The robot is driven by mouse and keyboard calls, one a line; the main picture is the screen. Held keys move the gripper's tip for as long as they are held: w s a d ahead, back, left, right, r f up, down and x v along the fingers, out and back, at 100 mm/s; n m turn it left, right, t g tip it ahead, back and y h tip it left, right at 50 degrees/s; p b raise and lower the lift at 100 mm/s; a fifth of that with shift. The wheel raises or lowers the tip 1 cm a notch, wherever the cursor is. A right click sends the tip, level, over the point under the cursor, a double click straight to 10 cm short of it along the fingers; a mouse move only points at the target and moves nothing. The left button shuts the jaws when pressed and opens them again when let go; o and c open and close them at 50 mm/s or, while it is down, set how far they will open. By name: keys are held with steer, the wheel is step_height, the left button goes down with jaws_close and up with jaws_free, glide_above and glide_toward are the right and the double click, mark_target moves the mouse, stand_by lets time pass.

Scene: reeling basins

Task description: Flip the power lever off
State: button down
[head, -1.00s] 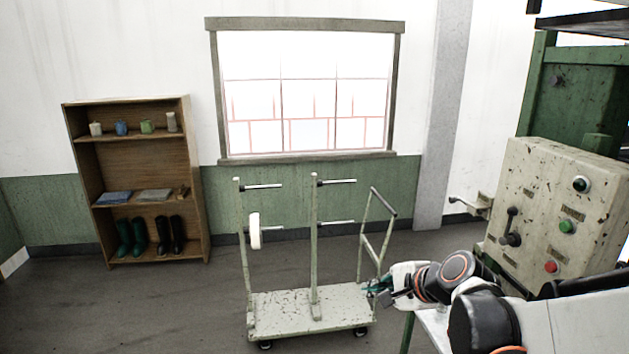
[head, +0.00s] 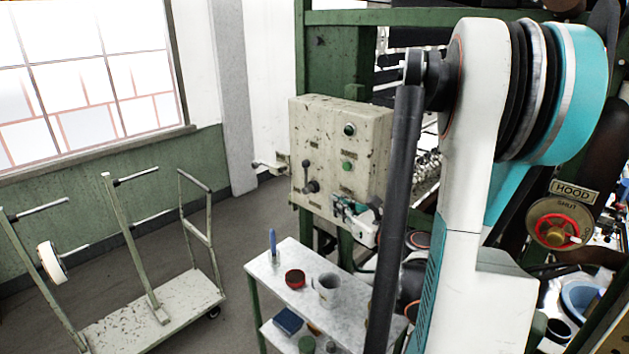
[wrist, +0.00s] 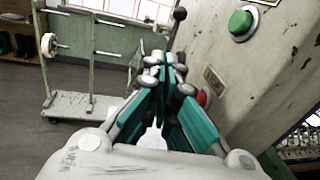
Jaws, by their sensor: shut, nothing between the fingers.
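The power lever (head: 307,175) is a black handle with a ball knob on the front of a worn cream control box (head: 325,125). Its handle points up from a round dark pivot. My gripper (head: 338,204) is at the lower right of the box front, right of and slightly below the lever, apart from it in the head view. In the wrist view the teal fingers (wrist: 165,66) are closed together and empty. The lever's dark knob (wrist: 180,14) shows just beyond the fingertips there; its lower part is hidden behind them.
A green button (head: 347,167) sits right of the lever. A red button (wrist: 203,97) is close beside my fingers. A white-topped table (head: 262,275) with a cup and a red dish stands below the box. A cart (head: 180,310) stands left. My arm blocks the right side.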

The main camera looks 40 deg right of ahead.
steer(key=shift+s+d+r+m+h, duration=0.2)
steer(key=shift+s+d+m+h, duration=0.1)
steer(key=shift+s+d+m, duration=0.3)
steer(key=shift+d, duration=0.1)
steer(key=w, duration=0.4)
steer(key=w+d+p, duration=0.1)
steer(key=w, duration=0.9)
steer(key=shift+d, duration=0.35)
